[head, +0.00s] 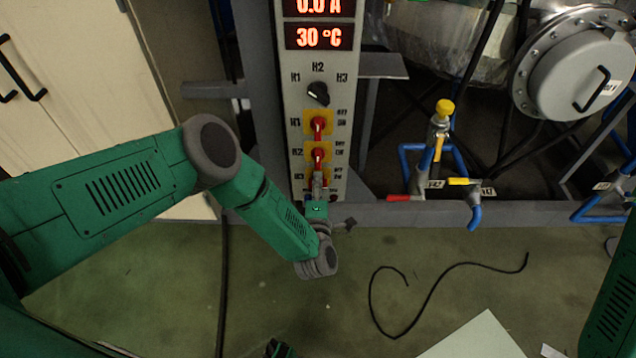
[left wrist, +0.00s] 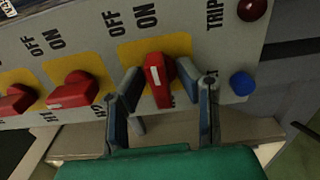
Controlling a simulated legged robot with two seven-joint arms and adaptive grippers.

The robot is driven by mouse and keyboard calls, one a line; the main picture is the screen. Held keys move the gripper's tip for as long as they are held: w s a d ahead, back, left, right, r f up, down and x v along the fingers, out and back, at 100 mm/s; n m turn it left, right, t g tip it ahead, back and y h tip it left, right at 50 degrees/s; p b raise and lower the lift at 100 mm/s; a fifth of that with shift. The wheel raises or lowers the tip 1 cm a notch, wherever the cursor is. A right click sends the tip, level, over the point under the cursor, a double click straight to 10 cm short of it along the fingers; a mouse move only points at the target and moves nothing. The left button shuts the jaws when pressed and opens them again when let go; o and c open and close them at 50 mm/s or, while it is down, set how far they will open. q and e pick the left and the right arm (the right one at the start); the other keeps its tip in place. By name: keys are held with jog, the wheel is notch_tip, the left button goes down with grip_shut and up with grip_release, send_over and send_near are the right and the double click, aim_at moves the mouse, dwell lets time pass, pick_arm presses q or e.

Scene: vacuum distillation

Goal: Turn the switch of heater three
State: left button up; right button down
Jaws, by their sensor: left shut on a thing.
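The heater control panel (head: 291,100) stands upright at the top middle of the head view. Its red H1 switch (head: 318,124) and red H2 switch (head: 318,154) sit one above the other on yellow plates. My left gripper (head: 317,184) is at the lowest switch, H3, and mostly hides it there. In the left wrist view the red heater three switch (left wrist: 158,82) sits on a yellow plate with OFF and ON marks. My left gripper's fingers (left wrist: 163,92) flank it and are shut on it. My right gripper is not in view.
A black selector knob (head: 318,93) is above the switches. In the wrist view a red lamp (left wrist: 252,9) and a blue button (left wrist: 243,83) are beside the H3 switch. Blue piping with a yellow valve (head: 445,107) stands to the right. A black cable (head: 430,315) lies on the floor.

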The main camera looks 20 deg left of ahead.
pick_arm(q)
jog(key=shift+s+f+m, duration=0.1)
jog(key=shift+f+m, duration=0.05)
jog(key=shift+m, duration=0.15)
jog(key=o, duration=0.8)
jog(key=shift+c, duration=0.2)
jog(key=v, duration=1.2)
